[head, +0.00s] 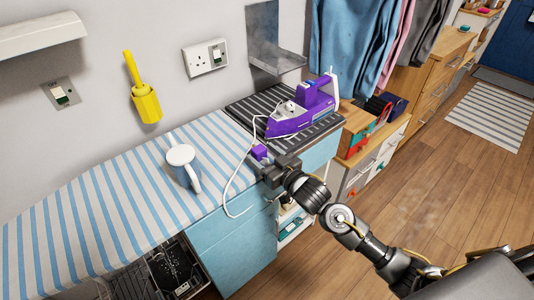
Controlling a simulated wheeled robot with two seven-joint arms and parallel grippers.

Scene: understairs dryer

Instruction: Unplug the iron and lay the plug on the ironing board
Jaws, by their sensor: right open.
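The purple and white iron (300,107) rests on the dark ribbed pad at the right end of the ironing board (100,205), which has a blue-and-white striped cover. Its white cord (234,185) loops down over the board's front edge. A small purple piece, apparently the plug (259,152), is at the board's right part, close to the pad. My right gripper (264,161) is open right at it; the fingers partly hide it, and I cannot tell whether they touch it. The wall socket (205,58) has no plug in it. My left gripper is out of view.
Clothes hang at the back right above wooden drawers (440,70). The striped cover left of the mug is clear.

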